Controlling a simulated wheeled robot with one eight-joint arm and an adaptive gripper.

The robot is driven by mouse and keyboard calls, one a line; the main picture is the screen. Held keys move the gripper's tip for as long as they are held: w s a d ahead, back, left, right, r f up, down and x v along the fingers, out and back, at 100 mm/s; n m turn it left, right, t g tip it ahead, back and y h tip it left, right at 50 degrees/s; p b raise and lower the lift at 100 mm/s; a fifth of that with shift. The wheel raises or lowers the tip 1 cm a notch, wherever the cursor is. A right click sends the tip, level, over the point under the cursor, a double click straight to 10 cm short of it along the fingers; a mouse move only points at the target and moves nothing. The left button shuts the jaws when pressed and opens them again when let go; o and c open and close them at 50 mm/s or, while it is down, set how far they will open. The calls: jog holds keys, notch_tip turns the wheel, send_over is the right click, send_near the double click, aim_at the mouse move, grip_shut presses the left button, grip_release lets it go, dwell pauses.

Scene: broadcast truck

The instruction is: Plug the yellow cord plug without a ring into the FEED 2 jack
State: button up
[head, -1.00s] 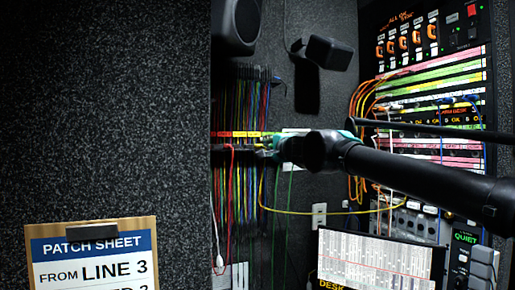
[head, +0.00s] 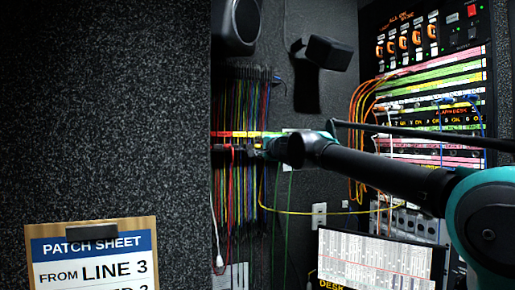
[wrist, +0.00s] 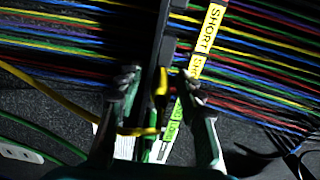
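A yellow plug (wrist: 160,84) with its cord sits at a black bar between the two fingers of my gripper (wrist: 160,92) in the wrist view. The fingers stand apart on either side of it, with dark gaps between. No ring is clear on it, but it is small and dim. In the head view my gripper (head: 262,149) is at the hanging cords, and a yellow cord (head: 300,213) runs from beneath it rightward to the rack. The jack panels (head: 432,95) are at the right; I cannot read a FEED 2 label.
Many coloured cords (head: 240,110) hang from the cord rack on the wall. A clipboard patch sheet (head: 92,255) stands at the lower left, reading FROM LINE 3. Orange cords (head: 360,110) loop beside the jack panels.

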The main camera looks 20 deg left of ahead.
jog(key=shift+c, duration=0.6)
grip_shut()
jog(key=shift+w+r, duration=0.1)
dwell(0.5)
jog(key=o, duration=0.9)
grip_release()
jog(key=shift+c, duration=0.2)
jog(key=v, duration=1.2)
